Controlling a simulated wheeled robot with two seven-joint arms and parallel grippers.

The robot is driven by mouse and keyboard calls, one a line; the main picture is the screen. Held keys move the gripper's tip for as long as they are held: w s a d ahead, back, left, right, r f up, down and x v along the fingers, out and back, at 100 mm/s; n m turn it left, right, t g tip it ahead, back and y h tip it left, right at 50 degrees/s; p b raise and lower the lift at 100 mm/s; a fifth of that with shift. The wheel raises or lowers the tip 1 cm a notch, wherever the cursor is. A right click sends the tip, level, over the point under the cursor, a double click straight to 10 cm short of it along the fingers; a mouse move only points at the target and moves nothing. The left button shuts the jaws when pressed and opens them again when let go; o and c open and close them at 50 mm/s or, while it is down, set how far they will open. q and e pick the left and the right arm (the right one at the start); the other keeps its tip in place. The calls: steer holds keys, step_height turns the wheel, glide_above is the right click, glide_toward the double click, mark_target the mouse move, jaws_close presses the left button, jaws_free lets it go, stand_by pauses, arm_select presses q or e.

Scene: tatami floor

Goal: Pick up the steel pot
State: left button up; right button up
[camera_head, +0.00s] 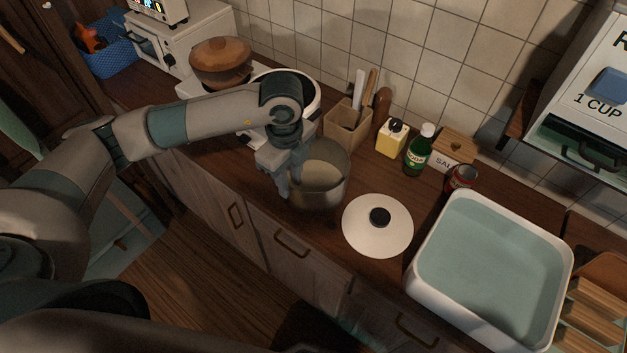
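The steel pot (325,180) stands open, without a lid, on the wooden counter near its front edge. My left gripper (290,180) comes down from above at the pot's left side. Its fingers are at the left rim and overlap the pot wall in the camera_head view. I cannot tell whether they are closed on the rim or only beside it. The gripper and wrist hide part of the pot's left side. My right gripper is not in view.
A white lid with a black knob (378,226) lies right of the pot. A white basin (492,262) is at right. A brown pot (220,62) stands at back left.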

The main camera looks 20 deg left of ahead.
mark_target(292, 192)
arm_select(q)
steer(key=shift+s+d+f+p, duration=0.15)
steer(key=shift+d+f+p, duration=0.05)
steer(key=shift+f+p, duration=0.45)
step_height(292, 192, down, 3)
steer(key=shift+s+d+r+p, duration=0.1)
steer(key=shift+s+d+p, duration=0.05)
steer(key=shift+p, duration=0.6)
steer(key=shift+f, duration=0.55)
jaws_close()
steer(key=shift+s+f, duration=0.15)
